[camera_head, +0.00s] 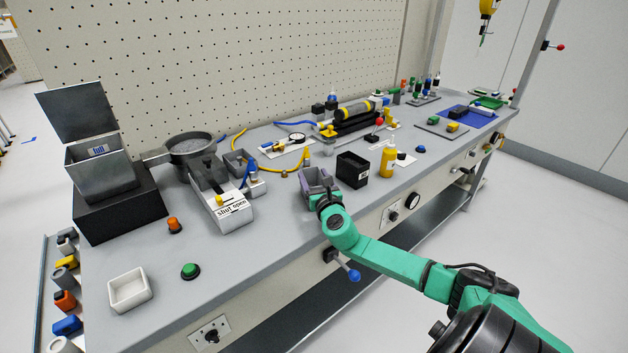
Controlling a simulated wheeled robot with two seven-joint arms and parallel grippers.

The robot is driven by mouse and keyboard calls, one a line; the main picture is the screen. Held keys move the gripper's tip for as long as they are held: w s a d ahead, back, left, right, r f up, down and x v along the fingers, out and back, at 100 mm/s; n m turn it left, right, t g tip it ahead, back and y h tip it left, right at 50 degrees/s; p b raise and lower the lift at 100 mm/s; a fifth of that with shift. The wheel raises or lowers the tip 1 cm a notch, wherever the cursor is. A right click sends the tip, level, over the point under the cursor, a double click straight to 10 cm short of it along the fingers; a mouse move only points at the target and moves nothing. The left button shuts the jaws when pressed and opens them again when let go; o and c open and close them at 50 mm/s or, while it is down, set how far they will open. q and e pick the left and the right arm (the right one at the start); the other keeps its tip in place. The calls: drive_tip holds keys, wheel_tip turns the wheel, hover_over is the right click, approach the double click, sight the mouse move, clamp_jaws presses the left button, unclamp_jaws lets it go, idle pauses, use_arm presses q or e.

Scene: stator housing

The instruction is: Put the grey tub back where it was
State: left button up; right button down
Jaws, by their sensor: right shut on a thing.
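The grey tub (307,187), with a slightly purple tint, is at the front part of the bench, left of a small black bin. My right gripper (322,196) is shut on its near right side. The gripper and wrist hide part of the tub. I cannot tell whether the tub touches the bench top or is just above it. My left gripper is not in view.
The black bin (352,172) and a yellow bottle (388,160) stand close on the right. A white "shut/open" fixture (232,214) is at the left. A blue-knobbed lever (353,275) juts from the bench front. The bench top (265,262) is clear front left of the tub.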

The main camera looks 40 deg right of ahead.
drive_tip(key=shift+f, duration=0.1)
unclamp_jaws()
drive_tip(key=shift+s+a, duration=0.1)
drive_tip(key=shift+s, duration=0.05)
drive_tip(key=v, duration=1.2)
drive_tip(key=shift+r+p, duration=0.25)
drive_tip(key=shift+p, duration=0.15)
drive_tip(key=shift+f, duration=0.1)
